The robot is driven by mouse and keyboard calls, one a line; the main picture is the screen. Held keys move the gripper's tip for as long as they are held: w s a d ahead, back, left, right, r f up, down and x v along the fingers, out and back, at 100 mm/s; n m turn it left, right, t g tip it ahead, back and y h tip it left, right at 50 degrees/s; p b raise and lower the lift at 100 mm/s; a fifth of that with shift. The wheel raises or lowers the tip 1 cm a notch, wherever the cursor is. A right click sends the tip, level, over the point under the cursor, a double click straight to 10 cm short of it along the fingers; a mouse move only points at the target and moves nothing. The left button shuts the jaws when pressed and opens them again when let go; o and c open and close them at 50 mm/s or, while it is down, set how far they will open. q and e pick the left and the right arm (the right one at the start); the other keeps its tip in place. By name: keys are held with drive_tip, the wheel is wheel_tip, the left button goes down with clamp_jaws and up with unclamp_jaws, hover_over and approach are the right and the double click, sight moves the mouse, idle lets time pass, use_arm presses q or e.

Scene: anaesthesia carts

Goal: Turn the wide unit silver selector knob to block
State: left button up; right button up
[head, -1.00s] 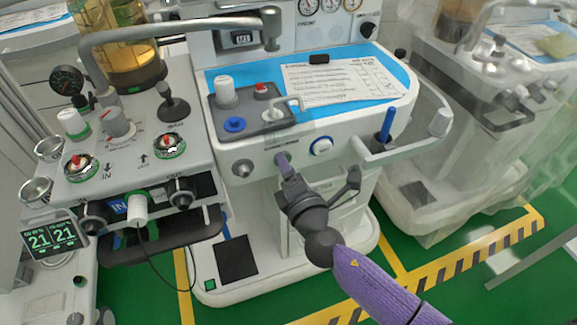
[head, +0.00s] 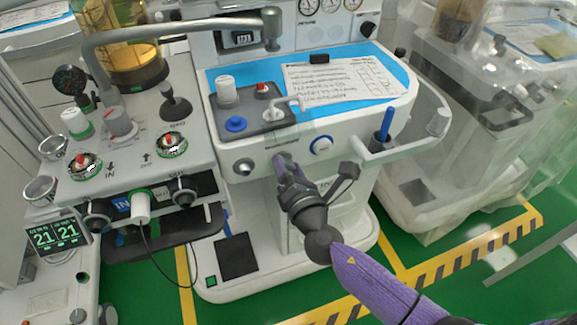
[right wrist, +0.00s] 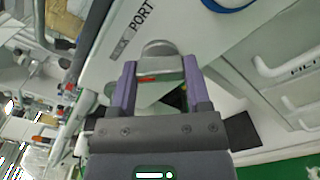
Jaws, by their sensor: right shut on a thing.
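The silver selector knob (right wrist: 158,50) sits between the purple fingers of my right gripper (right wrist: 155,82) in the right wrist view. It is on the white front panel, just below a printed label ending in "PORT". In the head view my right gripper (head: 280,162) is at the front face of the wide white unit (head: 355,135), its fingers shut on the knob and covering it. The knob's pointer and its setting cannot be read. My left gripper is not in view.
A narrower grey unit (head: 125,165) with several knobs stands at left. A plastic-covered cart (head: 460,120) stands at right.

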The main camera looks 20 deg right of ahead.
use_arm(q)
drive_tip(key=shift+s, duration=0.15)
use_arm(e)
drive_tip(key=shift+f, duration=0.1)
drive_tip(key=o, duration=0.9)
drive_tip(key=shift+c, duration=0.2)
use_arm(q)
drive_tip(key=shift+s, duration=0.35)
use_arm(e)
drive_tip(key=o, duration=0.4)
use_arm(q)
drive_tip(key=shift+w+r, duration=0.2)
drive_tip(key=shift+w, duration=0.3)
use_arm(e)
drive_tip(key=s, duration=1)
drive_tip(key=shift+d, duration=0.15)
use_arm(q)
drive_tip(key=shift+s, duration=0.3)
